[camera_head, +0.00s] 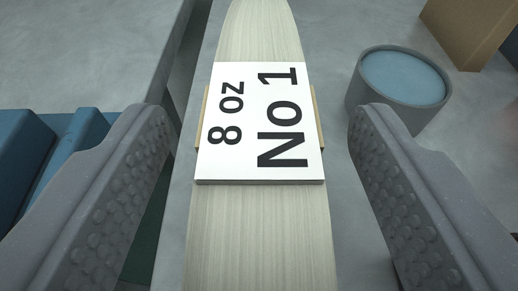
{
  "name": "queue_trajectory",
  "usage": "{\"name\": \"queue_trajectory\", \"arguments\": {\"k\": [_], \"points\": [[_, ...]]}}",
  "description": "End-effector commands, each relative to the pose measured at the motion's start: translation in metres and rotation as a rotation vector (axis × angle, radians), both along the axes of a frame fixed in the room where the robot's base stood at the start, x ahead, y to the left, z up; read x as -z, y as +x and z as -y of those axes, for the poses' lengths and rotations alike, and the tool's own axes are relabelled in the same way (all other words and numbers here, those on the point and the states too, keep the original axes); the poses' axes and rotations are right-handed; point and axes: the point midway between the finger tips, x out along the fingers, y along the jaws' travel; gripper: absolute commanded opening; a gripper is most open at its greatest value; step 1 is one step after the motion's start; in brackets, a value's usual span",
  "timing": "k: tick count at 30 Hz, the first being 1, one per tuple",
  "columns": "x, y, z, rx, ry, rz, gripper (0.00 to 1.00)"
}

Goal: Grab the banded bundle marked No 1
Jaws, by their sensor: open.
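The banded bundle (262,215) is a long, pale, fine-lined piece running up the middle of the head camera view, narrowing at its far end. A white label (225,160) on it reads "No 1" and "8 oz". A tan band (321,135) shows at both sides of the label. My gripper (263,125) is open, with one grey studded finger on each side of the bundle. Gaps show between the fingers and the bundle, and nothing is held. The bundle's near end is cut off by the bottom of the picture.
A grey round container (392,117) with a blue surface inside stands at the right. A brown box (465,32) is at the top right. Blue blocks (85,127) lie at the left, beside a grey ledge (140,70).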

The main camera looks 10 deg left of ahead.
Motion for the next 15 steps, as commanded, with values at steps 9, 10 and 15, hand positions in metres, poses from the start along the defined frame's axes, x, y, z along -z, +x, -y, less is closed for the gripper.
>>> {"name": "queue_trajectory", "arguments": {"k": [9,10,15], "points": [[-0.0003,0.0008,-0.0003,0.0,0.0,0.0,0.36],[-0.0003,0.0008,-0.0003,0.0,0.0,0.0,0.28],[-0.0001,0.0006,-0.0003,0.0,0.0,0.0,0.0]]}}
